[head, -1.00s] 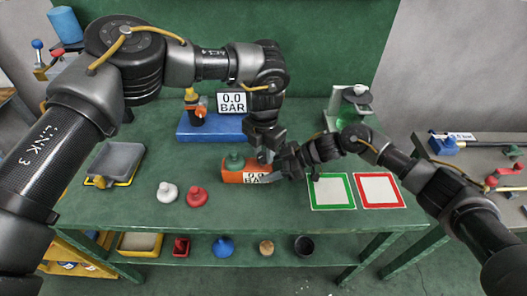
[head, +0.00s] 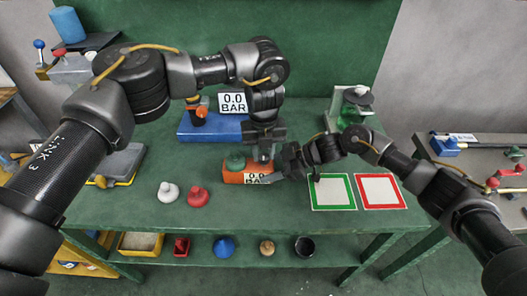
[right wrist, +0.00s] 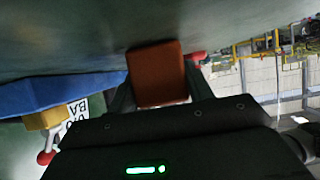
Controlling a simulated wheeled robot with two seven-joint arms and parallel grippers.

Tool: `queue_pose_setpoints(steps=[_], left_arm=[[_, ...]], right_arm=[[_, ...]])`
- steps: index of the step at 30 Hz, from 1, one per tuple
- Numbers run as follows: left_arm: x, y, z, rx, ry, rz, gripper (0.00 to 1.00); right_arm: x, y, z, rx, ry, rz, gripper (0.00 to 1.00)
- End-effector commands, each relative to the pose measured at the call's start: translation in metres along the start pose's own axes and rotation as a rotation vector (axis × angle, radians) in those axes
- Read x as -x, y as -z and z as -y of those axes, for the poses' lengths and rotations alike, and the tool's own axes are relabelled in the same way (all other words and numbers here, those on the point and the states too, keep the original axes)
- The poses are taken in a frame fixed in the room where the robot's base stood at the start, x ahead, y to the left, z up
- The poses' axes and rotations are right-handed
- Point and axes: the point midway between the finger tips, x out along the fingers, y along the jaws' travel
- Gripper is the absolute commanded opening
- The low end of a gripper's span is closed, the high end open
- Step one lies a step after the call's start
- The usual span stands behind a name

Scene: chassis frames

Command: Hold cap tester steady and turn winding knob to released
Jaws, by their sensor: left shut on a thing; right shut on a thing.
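The cap tester (head: 233,177) is an orange box with a green part (head: 235,161) on top and a white display on its front, partly covered. It stands on the green bench. My right gripper (head: 270,178) is shut on the box from the right; the right wrist view shows its orange face (right wrist: 157,75) between the fingers. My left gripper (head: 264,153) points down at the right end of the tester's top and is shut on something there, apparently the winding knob. The fingers hide most of it, so its turn position cannot be read.
A white knob (head: 168,192) and a red one (head: 197,196) stand left of the tester. A blue-based device (head: 192,128) with a 0.0 BAR display is behind. Green-framed (head: 332,192) and red-framed (head: 381,191) squares lie to the right. A grey tray is at left.

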Motion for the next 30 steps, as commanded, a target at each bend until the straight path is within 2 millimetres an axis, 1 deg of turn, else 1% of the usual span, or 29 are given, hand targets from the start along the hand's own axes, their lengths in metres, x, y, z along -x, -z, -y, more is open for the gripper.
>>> queue_pose_setpoints(steps=[9, 23, 24, 28, 30], left_arm=[[0.0009, -0.0016, -0.0005, 0.091, 0.001, 0.004, 0.07], [0.0009, -0.0017, -0.0006, 0.102, 0.002, 0.005, 0.07], [0.0009, -0.0017, -0.0006, 0.102, 0.002, 0.005, 0.34], [0.0007, -0.0013, -0.0005, 0.101, 0.001, 0.003, 0.51], [0.0006, -0.001, -0.0005, 0.101, 0.001, 0.003, 0.52]], right_arm=[[-0.0005, 0.0007, 0.0011, 0.001, 0.003, -0.001, 0.38], [-0.0006, 0.0005, 0.0013, 0.001, 0.004, -0.001, 0.38], [-0.0006, 0.0005, 0.0013, 0.001, 0.004, -0.001, 0.38], [-0.0005, 0.0004, 0.001, 0.001, 0.003, -0.001, 0.38], [-0.0004, 0.0005, 0.0008, 0.001, 0.003, -0.001, 0.38]])
